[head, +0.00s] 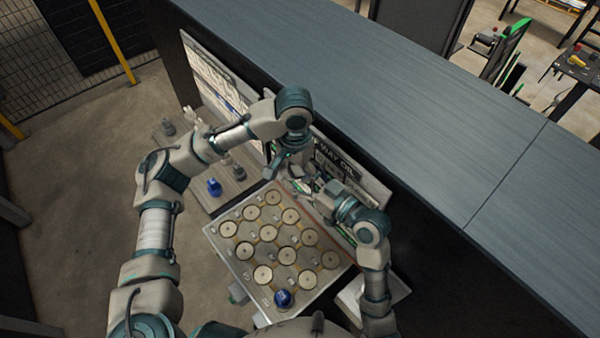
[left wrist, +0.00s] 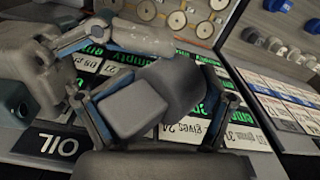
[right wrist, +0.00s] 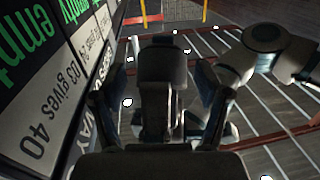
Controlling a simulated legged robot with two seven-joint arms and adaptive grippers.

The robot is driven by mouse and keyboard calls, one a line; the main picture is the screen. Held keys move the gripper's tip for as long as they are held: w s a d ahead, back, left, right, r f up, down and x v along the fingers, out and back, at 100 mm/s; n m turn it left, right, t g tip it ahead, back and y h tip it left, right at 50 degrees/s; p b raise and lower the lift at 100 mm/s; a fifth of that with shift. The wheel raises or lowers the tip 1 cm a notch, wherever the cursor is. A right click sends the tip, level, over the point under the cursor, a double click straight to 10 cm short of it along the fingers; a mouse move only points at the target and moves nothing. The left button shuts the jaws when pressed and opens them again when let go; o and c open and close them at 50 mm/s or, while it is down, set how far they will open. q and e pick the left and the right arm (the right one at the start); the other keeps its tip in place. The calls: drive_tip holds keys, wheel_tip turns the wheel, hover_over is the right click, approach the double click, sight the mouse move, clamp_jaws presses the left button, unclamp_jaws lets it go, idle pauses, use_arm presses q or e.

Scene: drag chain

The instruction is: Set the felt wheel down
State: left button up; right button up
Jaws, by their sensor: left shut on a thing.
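My left gripper (head: 283,168) hangs above the back edge of the disc board. In the left wrist view its fingers (left wrist: 160,112) close around a grey, blocky, rounded piece (left wrist: 135,105), which I take to be the felt wheel; its full shape is partly hidden. My right gripper (head: 308,188) points at the left gripper from the right, close to it. In the right wrist view its fingers (right wrist: 160,100) stand apart, with gaps beside a dark block (right wrist: 162,72) between them. I cannot tell whether that block is the felt wheel.
The board (head: 222,258) carries several pale round discs (head: 284,256) and a blue knob-like piece (head: 283,298). A side shelf (head: 205,150) at left holds a blue piece (head: 214,187) and grey ones. A lettered sign panel (head: 350,178) and the long dark counter (head: 400,110) stand behind.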

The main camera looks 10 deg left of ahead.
use_arm(q)
drive_tip(key=shift+d, duration=0.3)
use_arm(e)
drive_tip(key=shift+d, duration=0.25)
drive_tip(key=c, duration=0.8)
use_arm(q)
drive_tip(key=o, duration=0.9)
drive_tip(key=shift+d, duration=0.1)
use_arm(e)
drive_tip(key=shift+d, duration=0.15)
drive_tip(key=shift+c, duration=0.4)
use_arm(q)
drive_tip(key=shift+o, duration=1)
drive_tip(key=shift+d, duration=0.15)
use_arm(e)
drive_tip(key=shift+d, duration=0.15)
use_arm(q)
drive_tip(key=shift+a, duration=0.2)
use_arm(e)
drive_tip(key=shift+a, duration=0.2)
